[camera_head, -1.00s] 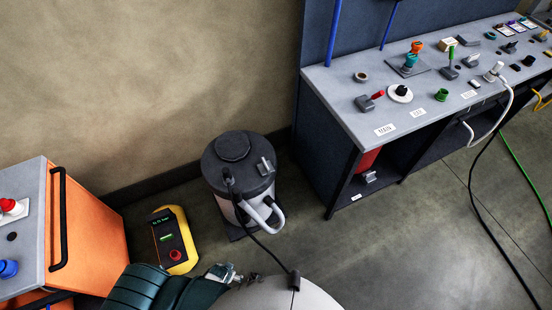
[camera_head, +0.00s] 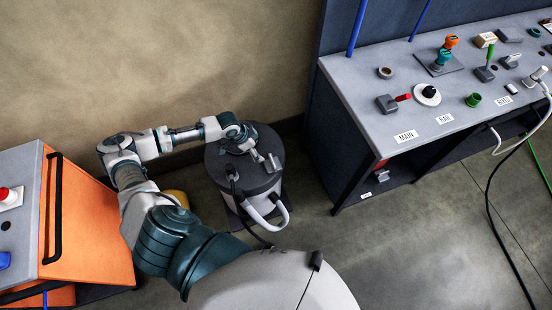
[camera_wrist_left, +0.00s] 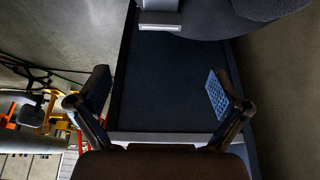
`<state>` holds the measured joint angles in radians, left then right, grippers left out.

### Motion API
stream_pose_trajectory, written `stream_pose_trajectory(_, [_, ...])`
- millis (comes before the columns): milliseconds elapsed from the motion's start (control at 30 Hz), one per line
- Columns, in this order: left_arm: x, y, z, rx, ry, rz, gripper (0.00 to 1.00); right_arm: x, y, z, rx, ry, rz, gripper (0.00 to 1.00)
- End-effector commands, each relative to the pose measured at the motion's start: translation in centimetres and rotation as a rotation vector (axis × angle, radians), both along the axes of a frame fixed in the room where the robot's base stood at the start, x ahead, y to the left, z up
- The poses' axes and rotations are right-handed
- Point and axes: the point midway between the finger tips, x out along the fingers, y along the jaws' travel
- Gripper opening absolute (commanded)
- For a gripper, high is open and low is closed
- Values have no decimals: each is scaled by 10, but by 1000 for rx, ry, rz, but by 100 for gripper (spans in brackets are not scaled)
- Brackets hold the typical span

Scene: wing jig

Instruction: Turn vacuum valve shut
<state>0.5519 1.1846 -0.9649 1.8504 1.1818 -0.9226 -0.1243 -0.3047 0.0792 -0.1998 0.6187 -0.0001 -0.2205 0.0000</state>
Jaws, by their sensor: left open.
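A red-handled lever on a grey block (camera_head: 390,102) sits at the near-left corner of the grey bench top, behind the label MAIN (camera_head: 406,136). Its handle points right. I cannot tell for certain that it is the vacuum valve. A dark-lidded vacuum canister (camera_head: 273,184) stands on the floor left of the bench, with a grey fitting on its lid. My left gripper (camera_head: 250,148) is above the lid, left of the bench. In the left wrist view its two fingers (camera_wrist_left: 158,100) are spread and empty, with a dark panel beyond. My right gripper is out of view.
A round knob on a white disc (camera_head: 427,95) and a green ring (camera_head: 473,100) stand near the lever. Blue posts (camera_head: 357,28) rise behind the bench. An orange cabinet (camera_head: 90,225) stands at the left. A hose and cable hang off the bench front.

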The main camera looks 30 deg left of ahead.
Motion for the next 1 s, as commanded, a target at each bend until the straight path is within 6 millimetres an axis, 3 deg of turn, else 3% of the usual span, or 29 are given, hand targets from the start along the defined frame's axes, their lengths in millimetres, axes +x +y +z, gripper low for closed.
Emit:
stream_pose_trajectory(133, [3, -1, -8, -1, 5, 6, 100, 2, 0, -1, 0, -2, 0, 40])
stream_pose_trajectory(267, [10, -8, -29, -1, 4, 5, 100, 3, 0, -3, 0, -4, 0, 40])
stream_pose_trajectory(700, [40, -31, -126, -2, 4, 7, 100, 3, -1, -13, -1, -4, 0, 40])
stream_pose_trajectory(1000, [50, -40, -157, -1, 3, 6, 100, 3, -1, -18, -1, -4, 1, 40])
